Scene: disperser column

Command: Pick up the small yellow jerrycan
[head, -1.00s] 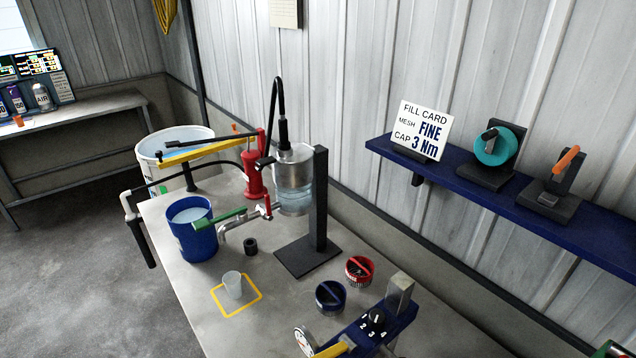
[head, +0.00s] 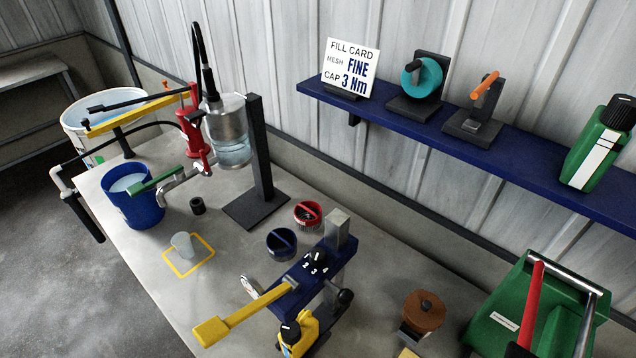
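The small yellow jerrycan (head: 308,330) stands on the bench at the bottom of the head view, with a black cap at its top left. It is beside or under a blue clamp-like fixture (head: 310,275) with a numbered dial and a long yellow lever (head: 240,313). The lever and fixture pass close above it, and its lower part is cut off by the picture edge. I cannot tell whether it touches the fixture. Neither of my grippers shows in the head view.
A blue bucket (head: 133,195), a clear cup (head: 183,245) on a yellow-outlined square, and two round caps stand on the bench. A green box (head: 510,300) with red and grey bars is at right. A blue shelf (head: 450,135) holds a card and a green bottle.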

